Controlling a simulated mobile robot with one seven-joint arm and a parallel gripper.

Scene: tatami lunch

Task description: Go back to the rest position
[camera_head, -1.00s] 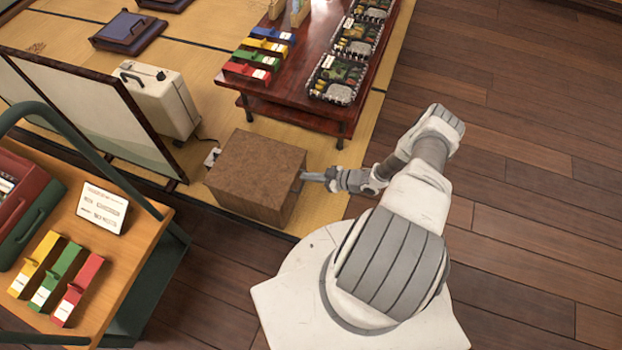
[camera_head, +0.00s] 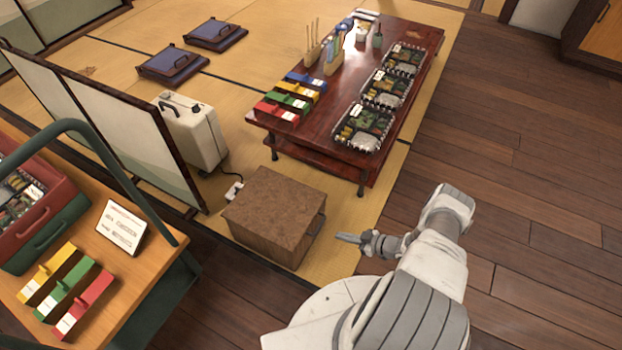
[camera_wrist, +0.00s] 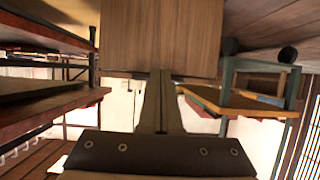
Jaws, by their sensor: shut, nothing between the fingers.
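My gripper (camera_head: 349,238) is shut and empty. It is held out to the left from my arm, just right of the brown box (camera_head: 265,216), with a small gap between them in the head view. In the wrist view my gripper's fingers (camera_wrist: 160,85) are together and point at a brown wood-grained surface (camera_wrist: 165,35), which looks like the box.
A low red table (camera_head: 330,100) with lunch boxes and coloured cases stands behind. A white case (camera_head: 190,135) and a folding screen (camera_head: 100,120) stand left. A wooden cart (camera_head: 150,255) is at front left. The wood floor (camera_head: 540,180) at right is clear.

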